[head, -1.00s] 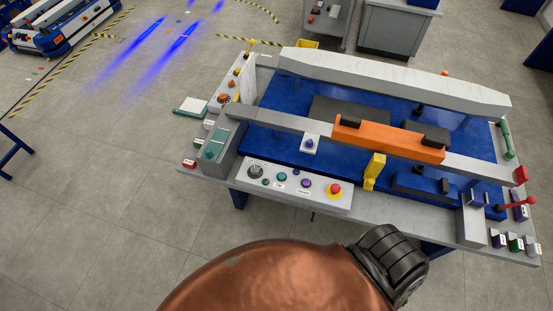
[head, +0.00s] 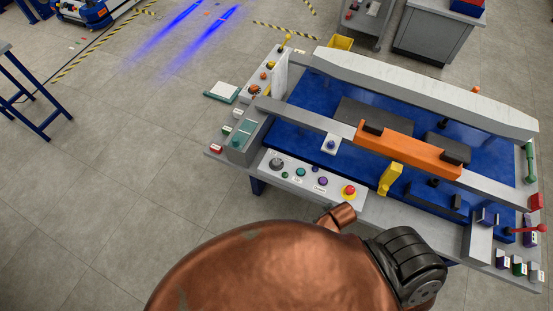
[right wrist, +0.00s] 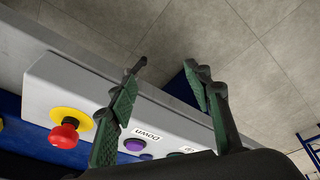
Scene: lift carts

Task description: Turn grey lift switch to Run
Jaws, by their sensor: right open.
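The grey lift switch (head: 277,163), a round dark grey knob, is at the left end of the front control panel (head: 313,178) in the head view. To its right are a green button (head: 300,172), a purple button (head: 323,181) and a red stop button (head: 349,189) on yellow. My right gripper (right wrist: 167,68) is open and empty in the right wrist view, its fingers over or near the panel edge. The purple button (right wrist: 135,145), labelled Down, and the red stop button (right wrist: 65,133) show there. I cannot make out the grey switch there. My left gripper is out of view.
An orange bar (head: 408,149) and a yellow block (head: 390,179) sit on the cart behind the panel. A blue trestle (head: 30,95) stands far left. The floor left of the cart is clear.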

